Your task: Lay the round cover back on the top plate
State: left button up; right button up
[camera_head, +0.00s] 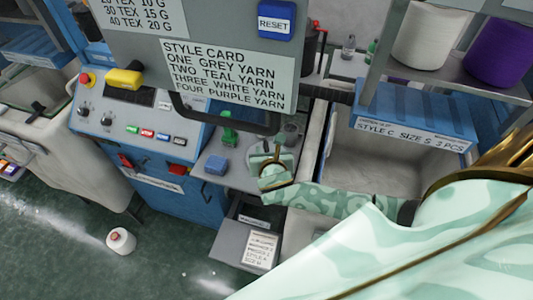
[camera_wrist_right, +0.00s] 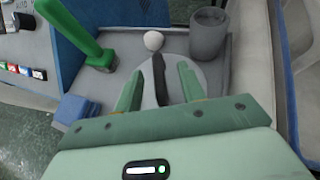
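My right gripper (camera_head: 271,162) reaches in from the right over the grey top plate (camera_head: 240,178). In the right wrist view its two green fingers (camera_wrist_right: 160,70) stand apart, with a dark upright lever or handle between them and a gap on each side. A white ball (camera_wrist_right: 153,40) shows at the far end of that dark piece. A pale round disc (camera_wrist_right: 204,80), which looks like the round cover, lies on the plate below and around the fingers; the fingers hide part of it. I cannot tell whether it lies flush. My left gripper is not in view.
A green handle (camera_head: 228,130) and a blue block (camera_head: 215,165) stand left of the gripper. A grey cup (camera_wrist_right: 208,32) stands on the plate's far right. A yarn cone (camera_head: 121,241) is on the floor.

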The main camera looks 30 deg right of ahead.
aim_at(266, 147)
jog(key=b+x, duration=0.1)
jog(key=x, duration=0.4)
jog(key=shift+s+a+f, duration=0.1)
jog(key=shift+a+f, duration=0.1)
jog(key=shift+r, duration=0.1)
grip_shut()
